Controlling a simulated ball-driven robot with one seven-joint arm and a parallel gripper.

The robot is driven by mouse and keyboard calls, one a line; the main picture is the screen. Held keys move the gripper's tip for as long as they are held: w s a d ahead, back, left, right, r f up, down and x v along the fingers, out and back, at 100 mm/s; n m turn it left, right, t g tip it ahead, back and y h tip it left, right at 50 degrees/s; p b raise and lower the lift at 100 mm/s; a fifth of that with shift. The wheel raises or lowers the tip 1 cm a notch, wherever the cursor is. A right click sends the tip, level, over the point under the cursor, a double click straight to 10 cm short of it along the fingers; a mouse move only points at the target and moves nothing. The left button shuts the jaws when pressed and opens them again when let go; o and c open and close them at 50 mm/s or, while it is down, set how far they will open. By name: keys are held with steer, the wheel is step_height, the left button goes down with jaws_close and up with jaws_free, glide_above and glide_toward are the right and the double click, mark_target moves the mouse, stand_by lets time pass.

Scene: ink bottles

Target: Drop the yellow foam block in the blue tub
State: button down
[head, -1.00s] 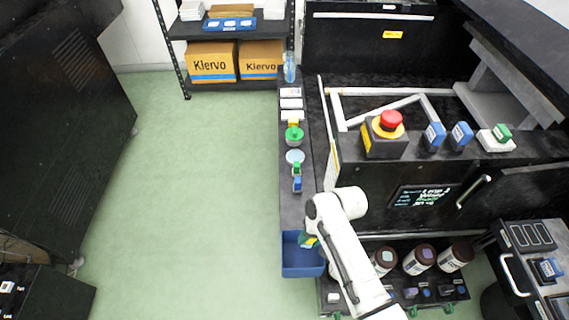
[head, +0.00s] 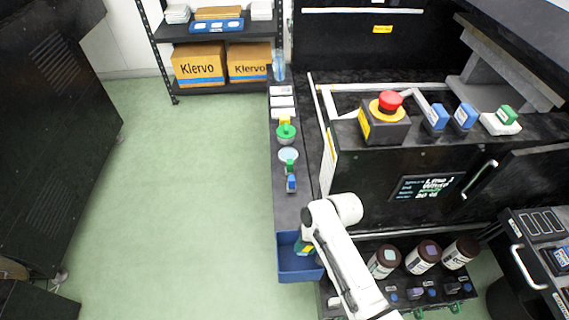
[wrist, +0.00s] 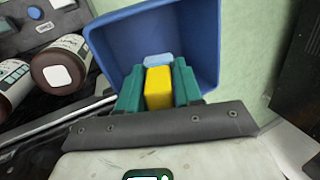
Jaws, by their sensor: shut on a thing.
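The yellow foam block (wrist: 158,88) is between the green fingers of my gripper (wrist: 158,84) in the wrist view. The gripper is shut on it. The blue tub (wrist: 205,35) lies right beyond the fingertips, its open inside facing the camera. A light blue thing (wrist: 158,60) shows just past the block; I cannot tell what it is. In the head view the blue tub (head: 298,274) sits at the near end of the narrow dark shelf, and my arm reaches over its right side.
Brown-lidded bottles (head: 422,257) stand right of my arm. Along the narrow shelf (head: 288,215) are a green-topped item (head: 286,133) and small stamps (head: 291,183). A red emergency button (head: 390,100) sits on the machine. The green floor at left is clear.

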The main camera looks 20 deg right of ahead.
steer(key=c, duration=0.7)
jaws_free()
steer(key=shift+o, duration=0.2)
steer(key=w+p+v, duration=0.1)
steer(key=p+v, duration=0.1)
steer(key=v, duration=0.8)
steer(key=shift+s+d+r, duration=0.15)
steer(key=shift+s+r, duration=0.25)
steer(key=shift+s, duration=0.1)
steer(key=s+d+r+n+h+p, duration=0.2)
steer(key=s+r, duration=0.2)
steer(key=s, duration=0.7)
steer(key=s+d+r+n+h+p, duration=0.1)
steer(key=s+r, duration=0.3)
steer(key=s, duration=0.7)
steer(key=shift+d+n+h+p, duration=0.4)
steer(key=shift+d+h+p, duration=0.1)
steer(key=shift+d+p, duration=0.05)
